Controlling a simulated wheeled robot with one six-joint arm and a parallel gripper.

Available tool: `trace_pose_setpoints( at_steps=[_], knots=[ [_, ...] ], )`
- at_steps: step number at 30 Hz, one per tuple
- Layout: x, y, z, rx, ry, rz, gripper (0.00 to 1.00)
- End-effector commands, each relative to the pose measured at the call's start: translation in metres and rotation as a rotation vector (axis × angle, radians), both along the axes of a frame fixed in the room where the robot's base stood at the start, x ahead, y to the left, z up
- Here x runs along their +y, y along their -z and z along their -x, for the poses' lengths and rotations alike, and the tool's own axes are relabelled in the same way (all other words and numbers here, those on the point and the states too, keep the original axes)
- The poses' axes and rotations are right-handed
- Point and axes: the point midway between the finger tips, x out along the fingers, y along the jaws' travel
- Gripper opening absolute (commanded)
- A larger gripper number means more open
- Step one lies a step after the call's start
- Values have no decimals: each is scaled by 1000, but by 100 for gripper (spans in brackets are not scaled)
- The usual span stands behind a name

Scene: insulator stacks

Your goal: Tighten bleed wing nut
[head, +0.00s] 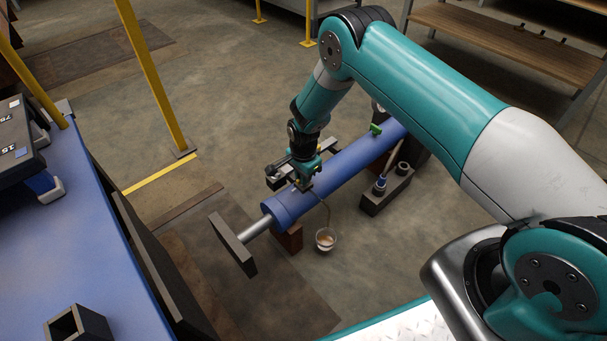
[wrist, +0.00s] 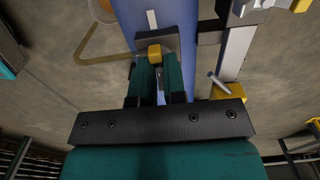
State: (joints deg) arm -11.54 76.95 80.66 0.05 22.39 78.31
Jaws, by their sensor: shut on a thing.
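A long blue cylinder (head: 350,166) lies across the floor area, with a bare rod (head: 257,229) and a dark crossbar (head: 233,245) at its near end. My gripper (head: 304,184) reaches down onto the top of the cylinder near that end. In the wrist view my gripper (wrist: 159,72) has its teal fingers close together on a small bleed wing nut (wrist: 160,80), mostly hidden between them. A brass-coloured fitting (wrist: 155,50) sits just beyond the fingertips, in front of the blue cylinder (wrist: 183,14).
A clear cup (head: 326,240) with brownish liquid stands below the cylinder, with a thin tube (head: 329,212) rising from it. A dark block with fittings (head: 386,188) stands right of the cylinder. A blue bench (head: 60,240) is at left, and a yellow post (head: 152,75) stands behind.

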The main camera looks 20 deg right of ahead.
Motion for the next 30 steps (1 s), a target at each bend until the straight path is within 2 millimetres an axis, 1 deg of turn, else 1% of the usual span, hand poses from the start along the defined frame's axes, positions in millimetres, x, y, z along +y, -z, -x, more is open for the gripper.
trace_pose_setpoints(
  at_steps=[1,17,18,20,21,28,30],
  knots=[
    [2,0,2,4,5,-4,0],
    [3,1,2,4,26,-5,0],
    [3,1,2,4,25,-5,21],
    [2,1,1,4,26,-4,35],
    [2,0,1,2,26,-3,37],
    [1,0,0,1,27,-2,37],
    [1,-4,0,0,27,-2,37]
  ],
)
